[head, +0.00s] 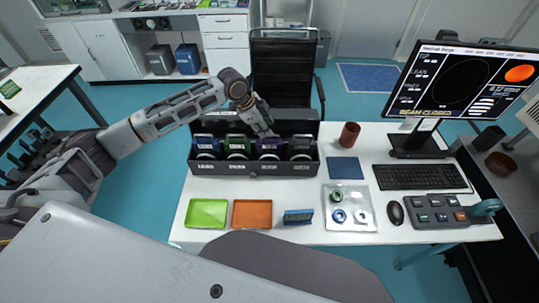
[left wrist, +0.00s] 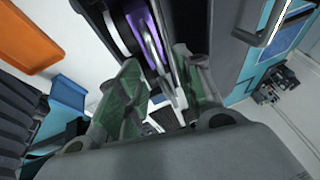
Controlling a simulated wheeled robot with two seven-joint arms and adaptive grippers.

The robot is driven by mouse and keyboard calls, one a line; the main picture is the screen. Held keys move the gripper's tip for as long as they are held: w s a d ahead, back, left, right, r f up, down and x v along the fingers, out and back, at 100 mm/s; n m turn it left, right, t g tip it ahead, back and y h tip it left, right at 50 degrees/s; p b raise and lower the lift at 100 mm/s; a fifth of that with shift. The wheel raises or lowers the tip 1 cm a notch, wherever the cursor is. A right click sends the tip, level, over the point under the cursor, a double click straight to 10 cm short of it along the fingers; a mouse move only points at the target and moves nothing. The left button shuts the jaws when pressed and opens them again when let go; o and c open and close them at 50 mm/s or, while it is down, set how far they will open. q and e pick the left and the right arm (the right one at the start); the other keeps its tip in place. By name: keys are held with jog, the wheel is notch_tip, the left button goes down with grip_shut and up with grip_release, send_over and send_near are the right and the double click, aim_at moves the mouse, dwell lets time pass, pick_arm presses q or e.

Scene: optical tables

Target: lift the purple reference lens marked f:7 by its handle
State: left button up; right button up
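The purple lens (head: 268,148) stands upright in a dark case (head: 255,169), third from the left in a row of lenses. Its f:7 mark is too small to read. My left gripper (head: 267,133) is at the top of the purple lens. In the left wrist view the purple lens (left wrist: 141,24) shows beyond the fingers. My left gripper's two fingers (left wrist: 163,88) stand apart, one on each side of the lens's light handle part. A gap shows between them, and I see no clear grip. My right gripper is not in view.
A blue lens (head: 206,144), a green lens (head: 237,144) and a grey lens (head: 301,148) stand close beside it in the case. A green tray (head: 206,213) and an orange tray (head: 251,214) lie in front. A monitor (head: 455,85) and keyboard (head: 420,177) are at right.

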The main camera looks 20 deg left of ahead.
pick_arm(q)
jog(key=shift+p+x, duration=0.4)
jog(key=shift+x, duration=2)
jog(key=shift+s+a, duration=0.1)
jog(key=shift+s, duration=0.05)
grip_shut()
